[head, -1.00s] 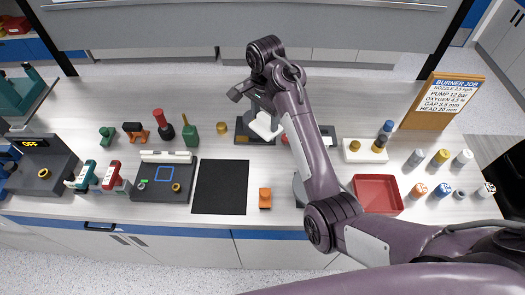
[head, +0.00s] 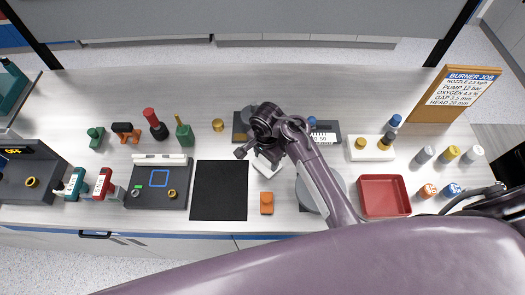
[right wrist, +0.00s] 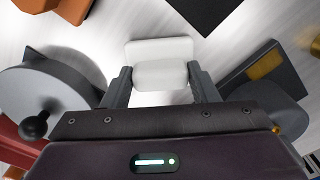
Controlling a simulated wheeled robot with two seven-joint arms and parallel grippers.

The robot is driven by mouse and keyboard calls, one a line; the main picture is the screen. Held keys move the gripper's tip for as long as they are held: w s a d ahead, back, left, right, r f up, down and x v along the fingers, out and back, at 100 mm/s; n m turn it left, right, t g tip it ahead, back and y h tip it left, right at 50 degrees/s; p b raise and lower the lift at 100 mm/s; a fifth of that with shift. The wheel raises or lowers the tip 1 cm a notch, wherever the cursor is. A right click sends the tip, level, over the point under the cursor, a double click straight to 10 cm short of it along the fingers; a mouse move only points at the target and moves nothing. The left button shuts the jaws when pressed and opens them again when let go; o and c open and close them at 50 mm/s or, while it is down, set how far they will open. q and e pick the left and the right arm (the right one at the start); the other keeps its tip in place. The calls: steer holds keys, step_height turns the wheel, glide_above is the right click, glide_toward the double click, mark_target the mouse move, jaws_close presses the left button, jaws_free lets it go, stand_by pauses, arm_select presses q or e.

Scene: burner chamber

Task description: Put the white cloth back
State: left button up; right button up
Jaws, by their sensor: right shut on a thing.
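The white cloth (head: 264,167) is a small pale folded pad. It hangs under my right gripper (head: 259,154), just right of the black mat (head: 220,190) and behind the orange block (head: 266,203). In the right wrist view the cloth (right wrist: 160,52) sits between the two dark fingers of my right gripper (right wrist: 160,78), which is shut on it. Whether the cloth touches the counter is hard to tell. My left gripper is not in view.
A dark tray (head: 240,126) lies behind the gripper. A grey round disc (right wrist: 45,92) with a black knob and a red tray (head: 383,178) lie to the right in the head view. A dark panel (head: 140,198) with a white bar lies left of the mat.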

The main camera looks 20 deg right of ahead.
steer(key=shift+w+f, duration=0.2)
steer(key=shift+f, duration=0.2)
steer(key=shift+w, duration=0.15)
steer(key=o, duration=1.3)
steer(key=shift+s, duration=0.3)
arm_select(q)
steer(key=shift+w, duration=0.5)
arm_select(e)
steer(key=shift+o, duration=0.4)
steer(key=shift+w, duration=0.1)
steer(key=shift+r, duration=0.15)
